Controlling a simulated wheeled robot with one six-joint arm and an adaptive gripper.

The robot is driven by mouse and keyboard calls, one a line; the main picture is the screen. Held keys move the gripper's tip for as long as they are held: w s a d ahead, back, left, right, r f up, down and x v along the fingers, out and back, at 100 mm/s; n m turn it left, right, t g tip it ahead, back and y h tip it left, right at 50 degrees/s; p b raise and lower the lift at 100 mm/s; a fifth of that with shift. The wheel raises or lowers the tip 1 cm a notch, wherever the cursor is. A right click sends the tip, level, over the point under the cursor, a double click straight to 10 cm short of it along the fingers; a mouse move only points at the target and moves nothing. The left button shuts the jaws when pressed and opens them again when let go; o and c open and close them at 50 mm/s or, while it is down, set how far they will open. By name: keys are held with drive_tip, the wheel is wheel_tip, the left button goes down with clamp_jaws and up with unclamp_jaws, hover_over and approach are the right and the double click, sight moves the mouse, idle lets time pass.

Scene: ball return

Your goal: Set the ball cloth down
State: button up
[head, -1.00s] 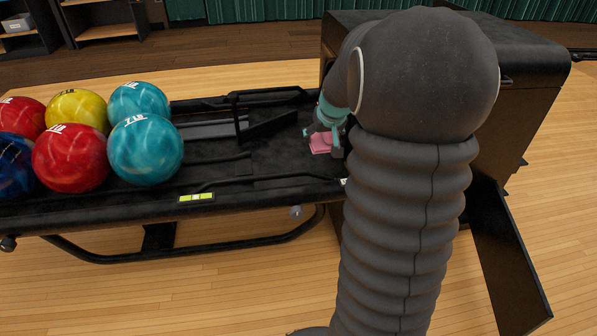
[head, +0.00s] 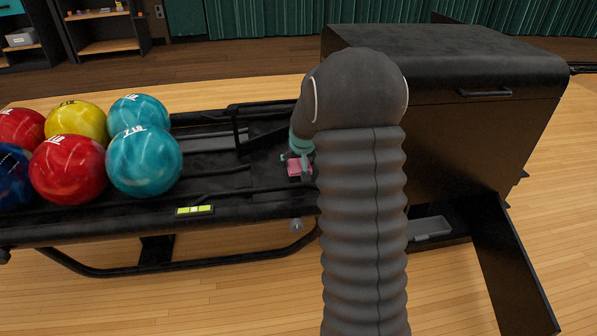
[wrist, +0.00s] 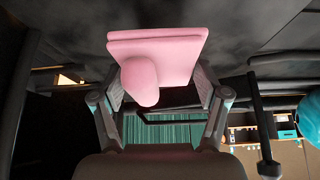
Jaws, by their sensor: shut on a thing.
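The pink ball cloth (head: 299,168) is in my gripper (head: 300,162), over the bare black right part of the ball return's rack (head: 222,181). In the wrist view the cloth (wrist: 180,45) is a folded square with a rounded pink lump, between the two fingers of my gripper (wrist: 160,88). The fingers are shut on it. The cloth is close to the black surface; I cannot tell whether it touches. My arm hides the rack's right end in the head view.
Several bowling balls sit on the rack's left; the near teal ball (head: 144,160) is closest to my gripper. A raised black bar (head: 240,130) stands behind the cloth. The black cabinet (head: 450,125) is at right, with an open door (head: 510,260) below.

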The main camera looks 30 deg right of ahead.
sight(299, 177)
drive_tip(key=shift+f+b, duration=0.35)
drive_tip(key=shift+f, duration=1.6)
drive_tip(key=shift+f, duration=0.1)
drive_tip(key=o, duration=1.1)
